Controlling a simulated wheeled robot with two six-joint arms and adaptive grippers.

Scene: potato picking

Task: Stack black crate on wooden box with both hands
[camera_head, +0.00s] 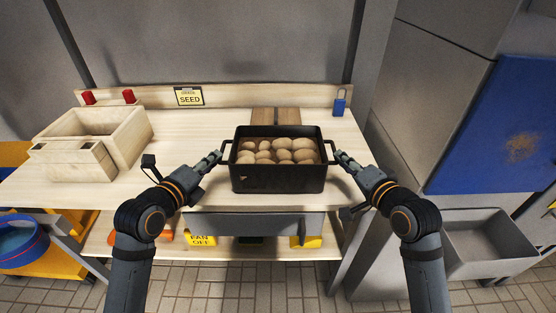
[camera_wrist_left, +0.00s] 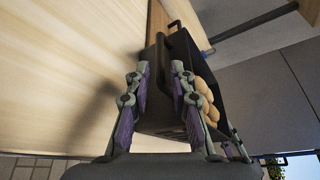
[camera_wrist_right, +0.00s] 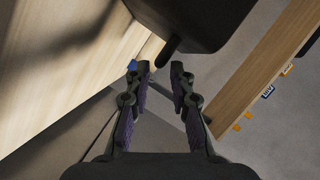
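The black crate (camera_head: 278,180) stands in the middle near the front of the worktable, upright and filled with potatoes (camera_head: 275,150). It has a loop handle at each end. An open pale wooden box (camera_head: 130,138) stands at the left of the table. My left gripper (camera_head: 220,157) is at the crate's left handle, which shows just beyond its parted fingers in the left wrist view (camera_wrist_left: 162,72). My right gripper (camera_head: 339,156) is at the right handle; its fingers are apart in the right wrist view (camera_wrist_right: 155,72), with the handle end close to one fingertip. Contact is unclear.
A brown wooden piece (camera_head: 275,115) lies behind the crate, partly hidden. A smaller pale box (camera_head: 72,162) stands before the wooden box. A SEED sign (camera_head: 189,96) and blue padlock (camera_head: 339,105) are at the back. Bare tabletop (camera_head: 185,135) lies between wooden box and crate.

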